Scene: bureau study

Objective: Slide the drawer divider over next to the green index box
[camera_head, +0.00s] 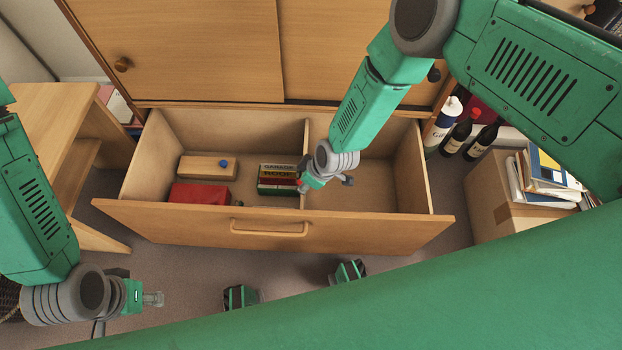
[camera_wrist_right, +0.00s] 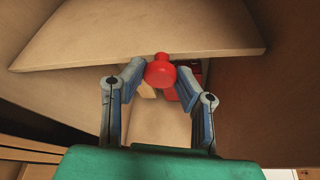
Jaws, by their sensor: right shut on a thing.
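The drawer divider (camera_head: 306,139) is an upright wooden board running front to back inside the open drawer (camera_head: 375,198). In the right wrist view the divider (camera_wrist_right: 150,42) crosses the picture, with a red knob (camera_wrist_right: 160,71) at its edge. My right gripper (camera_wrist_right: 160,80) is shut on that knob; in the head view its wrist hides the knob. The green index box (camera_head: 277,191), showing green below lettered, coloured bands, sits just left of the divider. Any gap between them is too small to judge. My left gripper (camera_head: 158,299) hangs outside the drawer, its finger state unclear.
The drawer's right compartment is empty. Bottles (camera_head: 460,134) and a carton of papers (camera_head: 500,205) stand right of the drawer.

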